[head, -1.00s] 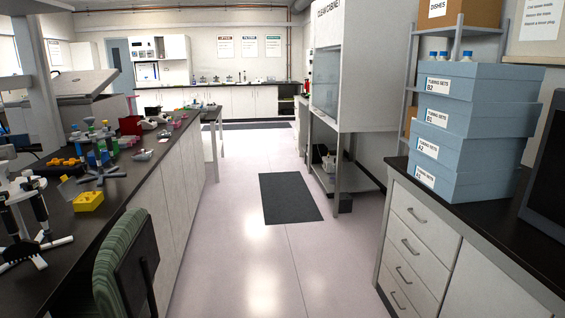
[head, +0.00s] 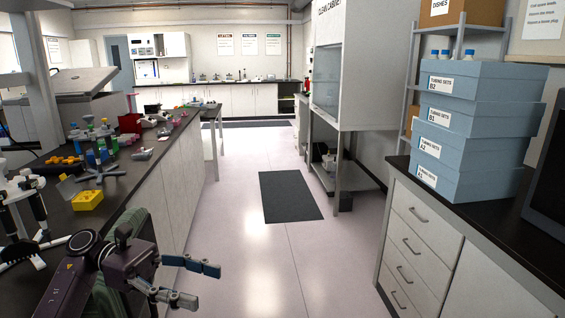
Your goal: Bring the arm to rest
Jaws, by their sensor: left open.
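My left gripper (head: 190,282) shows at the bottom left of the head view. Its two grey-blue fingers point right and stand apart, with nothing between them. It is in front of the green chair, beside the left bench and over the pale floor. My right gripper is not in view.
The left bench (head: 160,165) carries a yellow block (head: 88,200), racks and a red bin. Stacked blue boxes (head: 470,125) stand on the right counter (head: 400,165) above drawers. The aisle with its dark mat (head: 289,196) is clear.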

